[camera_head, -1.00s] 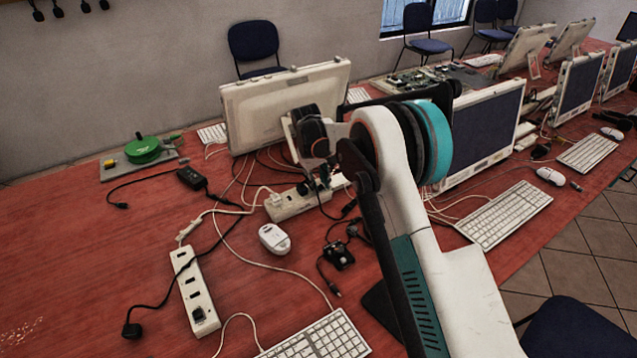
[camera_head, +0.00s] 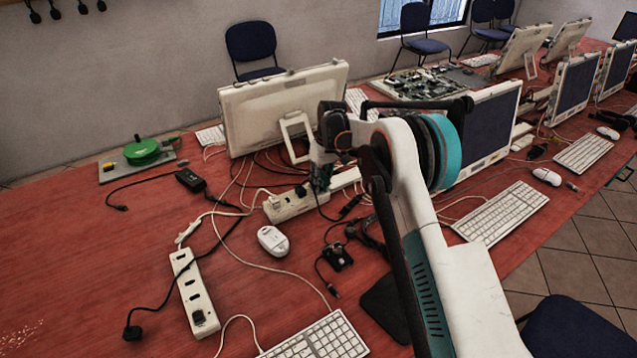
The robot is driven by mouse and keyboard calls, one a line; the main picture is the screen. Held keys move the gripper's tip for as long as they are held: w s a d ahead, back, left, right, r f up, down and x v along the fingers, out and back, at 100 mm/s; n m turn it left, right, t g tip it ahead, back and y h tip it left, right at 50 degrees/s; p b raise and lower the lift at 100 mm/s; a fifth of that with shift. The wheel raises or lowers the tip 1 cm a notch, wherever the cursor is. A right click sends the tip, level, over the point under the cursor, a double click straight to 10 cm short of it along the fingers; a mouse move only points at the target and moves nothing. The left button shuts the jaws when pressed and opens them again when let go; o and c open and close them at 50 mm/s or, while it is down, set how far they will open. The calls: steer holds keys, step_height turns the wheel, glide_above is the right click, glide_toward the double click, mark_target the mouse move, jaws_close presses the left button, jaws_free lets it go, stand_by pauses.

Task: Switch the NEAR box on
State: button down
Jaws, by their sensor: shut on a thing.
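Two white power boxes lie on the red table. The nearer one, at the front left, is a long strip (camera_head: 194,292) with dark openings and a dark rocker-like part (camera_head: 198,318) at its front end. The farther box (camera_head: 288,207) lies near the table's middle, with plugs and cables at it. My gripper (camera_head: 320,182) points down at the farther box's right part, away from the near box. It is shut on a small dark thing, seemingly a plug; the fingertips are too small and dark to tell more. A loose black plug (camera_head: 132,332) lies left of the near box.
Tangled cables, a black adapter (camera_head: 190,180) and a white mouse (camera_head: 273,240) lie around the boxes. A monitor (camera_head: 280,105) stands behind my gripper. A keyboard (camera_head: 318,340) lies in front. The table's left side is mostly bare.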

steer(key=c, duration=1.7)
jaws_free()
steer(key=r, duration=0.4)
steer(key=d+r, duration=0.1)
steer(key=r, duration=0.3)
steer(key=w+r, duration=0.1)
steer(key=r, duration=0.2)
steer(key=shift+w+d+r, duration=0.1)
steer(key=shift+d+r, duration=0.25)
steer(key=shift+r, duration=0.05)
steer(key=shift+r, duration=0.1)
